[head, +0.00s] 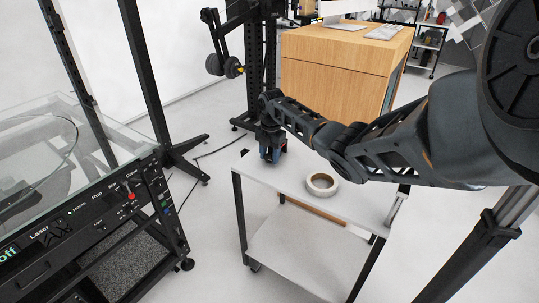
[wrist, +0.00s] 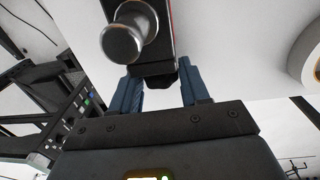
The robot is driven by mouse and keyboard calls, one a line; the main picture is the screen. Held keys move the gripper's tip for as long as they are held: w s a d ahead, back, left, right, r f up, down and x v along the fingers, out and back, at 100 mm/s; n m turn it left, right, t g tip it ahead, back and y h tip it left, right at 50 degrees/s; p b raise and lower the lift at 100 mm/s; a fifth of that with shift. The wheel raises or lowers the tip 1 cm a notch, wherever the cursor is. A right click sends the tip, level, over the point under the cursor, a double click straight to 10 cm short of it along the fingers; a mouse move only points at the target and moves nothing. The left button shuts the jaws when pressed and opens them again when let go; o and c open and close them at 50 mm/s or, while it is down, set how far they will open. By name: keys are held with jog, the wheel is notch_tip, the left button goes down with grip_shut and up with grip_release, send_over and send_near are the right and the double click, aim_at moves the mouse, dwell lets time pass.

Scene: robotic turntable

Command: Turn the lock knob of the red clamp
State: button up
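In the wrist view, a black clamp body with a thin red strip (wrist: 171,15) enters from the top. I take it for the red clamp. A round silver metal knob (wrist: 124,42) stands out from its left side, close to the camera. My gripper (wrist: 157,78) has its two blue fingers apart, one on each side of the clamp's black lower end. Whether either finger touches it is unclear. In the head view my gripper (head: 272,151) points down over the back left of the white table, and it hides the clamp.
The white table (head: 300,208) bears a roll of tape (head: 322,184) to the right of my gripper. A machine with a red button and a control panel (head: 110,212) stands at the left. A wooden cabinet (head: 335,70) stands behind the table. The table's front left is clear.

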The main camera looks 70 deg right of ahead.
jog(key=c, duration=0.6)
jog(key=b, duration=0.1)
jog(key=g+b, duration=0.2)
jog(key=shift+w+d+f+y, duration=0.15)
jog(key=shift+w+f+y, duration=0.15)
jog(key=shift+c, duration=0.2)
jog(key=g+b, duration=0.2)
jog(key=b, duration=0.1)
jog(key=shift+y+b, duration=0.3)
jog(key=shift+w+r+b, duration=0.1)
jog(key=shift+r+b, duration=0.05)
jog(key=shift+b, duration=0.25)
jog(key=shift+g, duration=0.3)
jog(key=shift+r, duration=0.1)
jog(key=o, duration=1.1)
jog(key=shift+c, duration=0.2)
jog(key=shift+r, duration=0.1)
